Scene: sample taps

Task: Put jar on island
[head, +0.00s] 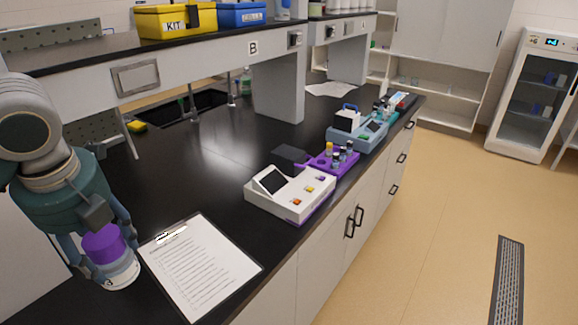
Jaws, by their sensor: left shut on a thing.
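A jar (121,276) with a purple lid (103,243) and a pale, labelled lower part is at the lower left of the head view. My left gripper (104,252) comes down from above and is shut on the jar, with its fingers on either side. The jar is upright, over the black top of the island (150,190), left of the clipboard. I cannot tell whether its base touches the surface. My right gripper is not in view.
A clipboard (198,265) with a sheet lies right beside the jar. A white instrument (290,192), a purple rack (334,160) and a blue device (357,132) stand along the right edge. A raised shelf (130,74) runs behind. The middle of the top is clear.

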